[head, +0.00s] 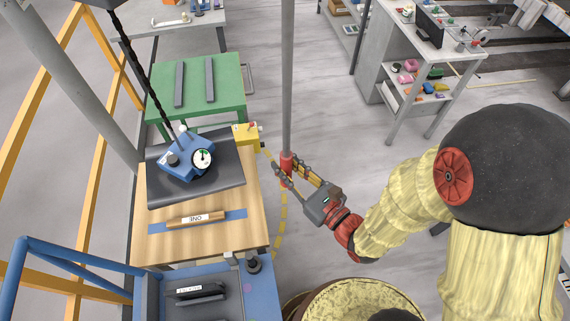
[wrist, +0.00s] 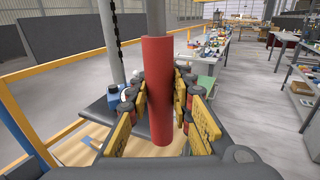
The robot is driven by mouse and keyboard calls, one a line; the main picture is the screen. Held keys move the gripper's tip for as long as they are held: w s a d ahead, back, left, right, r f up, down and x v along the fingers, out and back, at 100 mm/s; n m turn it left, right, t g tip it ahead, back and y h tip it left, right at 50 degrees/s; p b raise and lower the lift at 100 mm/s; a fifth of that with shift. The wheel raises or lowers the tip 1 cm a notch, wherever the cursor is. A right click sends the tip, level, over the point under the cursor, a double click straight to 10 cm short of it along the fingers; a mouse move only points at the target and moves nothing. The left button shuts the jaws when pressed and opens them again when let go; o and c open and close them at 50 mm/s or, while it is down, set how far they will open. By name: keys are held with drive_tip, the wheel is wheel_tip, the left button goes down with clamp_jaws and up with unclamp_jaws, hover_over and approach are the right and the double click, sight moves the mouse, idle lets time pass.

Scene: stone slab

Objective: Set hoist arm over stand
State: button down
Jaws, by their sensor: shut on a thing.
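My gripper (head: 297,177) is shut on the red handle (head: 287,166) at the low end of a grey vertical pole (head: 287,80), which seems to belong to the hoist arm. In the wrist view the red handle (wrist: 158,90) stands upright between both fingers. A dark stone slab (head: 222,185) with a blue lifter (head: 178,158) on it hangs on a black chain (head: 140,75). The slab is above the far part of a wooden table (head: 150,228); contact is hard to tell. A green stand (head: 233,92) with two dark bars is just behind it. The hoist arm's upper part is out of view.
A yellow box (head: 246,134) with a red button is beside the slab. A labelled wooden block (head: 196,219) lies on a blue strip. A blue bench (head: 262,295) is nearest, yellow rails (head: 98,185) run left, and a grey workbench (head: 400,40) stands right. Floor between is free.

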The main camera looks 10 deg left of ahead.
drive_tip(key=c, duration=2.1)
unclamp_jaws()
drive_tip(key=o, duration=0.3)
drive_tip(key=shift+d, duration=0.25)
drive_tip(key=shift+o, duration=1.2)
drive_tip(key=shift+a, duration=0.1)
drive_tip(key=shift+s, duration=0.1)
drive_tip(key=v, duration=1.2)
drive_tip(key=shift+c, duration=0.6)
